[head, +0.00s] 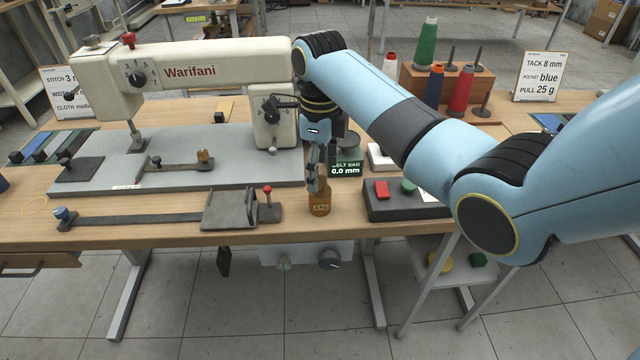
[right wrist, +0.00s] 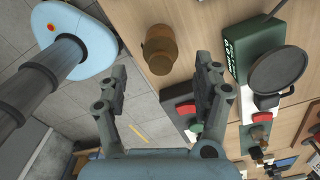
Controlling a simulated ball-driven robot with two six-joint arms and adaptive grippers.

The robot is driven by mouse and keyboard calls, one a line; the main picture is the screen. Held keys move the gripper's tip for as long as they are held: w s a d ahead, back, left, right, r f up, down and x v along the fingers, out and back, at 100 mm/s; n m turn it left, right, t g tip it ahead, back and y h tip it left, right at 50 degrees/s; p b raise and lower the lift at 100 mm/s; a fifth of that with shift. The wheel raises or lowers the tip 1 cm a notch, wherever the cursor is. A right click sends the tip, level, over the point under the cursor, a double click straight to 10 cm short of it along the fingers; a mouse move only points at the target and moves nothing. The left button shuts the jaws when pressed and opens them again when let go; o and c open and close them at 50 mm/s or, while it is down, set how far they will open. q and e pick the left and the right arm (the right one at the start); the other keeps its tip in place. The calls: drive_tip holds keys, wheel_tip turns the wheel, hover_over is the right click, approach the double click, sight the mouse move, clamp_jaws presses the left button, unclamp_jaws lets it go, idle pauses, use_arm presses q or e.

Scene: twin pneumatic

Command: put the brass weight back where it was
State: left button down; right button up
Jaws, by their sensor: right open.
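My right gripper (head: 317,185) points down directly above and behind the weight. Its two fingers are apart in the right wrist view (right wrist: 163,75), with the weight lying in line with the gap and nothing held. Whether a finger touches the weight cannot be told. My left gripper is out of view.
A dark green display reading "BELT SAG 0.0 mm" (head: 347,169) stands right behind the gripper, with a round dark pan (right wrist: 278,72) beside it. A button box (head: 377,213) is close right. A metal bracket (head: 230,211) lies left. The sewing machine (head: 205,64) stands behind.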

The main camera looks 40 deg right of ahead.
drive_tip(key=shift+r, duration=1.8)
